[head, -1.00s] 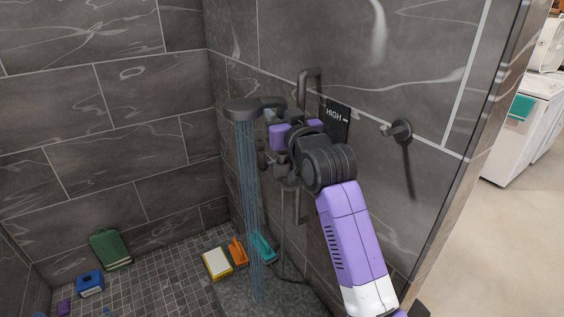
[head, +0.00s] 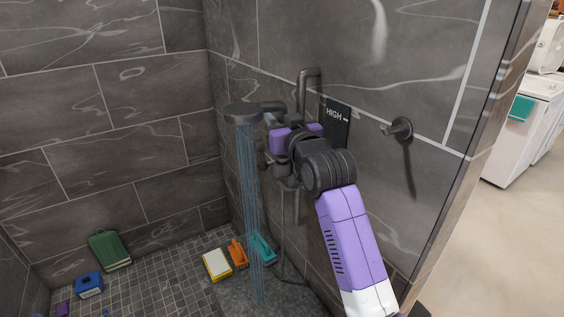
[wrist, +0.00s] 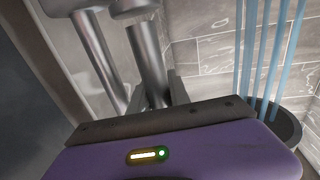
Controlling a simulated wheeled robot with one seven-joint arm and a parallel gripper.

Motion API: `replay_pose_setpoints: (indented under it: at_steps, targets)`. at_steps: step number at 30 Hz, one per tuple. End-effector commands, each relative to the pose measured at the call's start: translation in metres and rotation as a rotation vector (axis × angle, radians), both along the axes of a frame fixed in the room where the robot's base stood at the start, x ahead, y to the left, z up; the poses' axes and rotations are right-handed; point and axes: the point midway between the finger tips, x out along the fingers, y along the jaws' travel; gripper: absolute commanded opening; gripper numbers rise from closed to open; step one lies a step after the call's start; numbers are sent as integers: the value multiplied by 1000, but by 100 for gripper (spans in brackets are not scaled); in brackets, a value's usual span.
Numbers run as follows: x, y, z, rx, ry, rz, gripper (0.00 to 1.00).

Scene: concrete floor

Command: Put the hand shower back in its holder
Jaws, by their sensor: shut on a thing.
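The hand shower (head: 243,113) is dark grey with a round head, and water streams fall from it. My gripper (head: 272,130) is shut on it in front of the wall. In the wrist view my gripper (wrist: 158,92) has both fingers against a grey metal handle (wrist: 147,58). The round head also shows at the lower right there, with the blue streams. A vertical wall rail (head: 302,90) stands just behind my gripper. The middle of the rail is mostly hidden by my gripper, so I cannot tell whether the handle touches a holder.
A black sign (head: 337,122) reading HIGH is on the wall beside my arm. A round wall fitting (head: 401,129) sticks out farther right. A yellow-white box (head: 216,264), an orange item (head: 237,253) and a teal item (head: 262,247) lie on the shower floor.

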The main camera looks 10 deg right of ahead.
Motion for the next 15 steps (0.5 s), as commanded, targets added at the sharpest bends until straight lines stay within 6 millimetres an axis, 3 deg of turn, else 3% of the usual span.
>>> replay_pose_setpoints:
  at_steps: [15]
  targets:
    - [0,0,-5,0,-2,0,0]
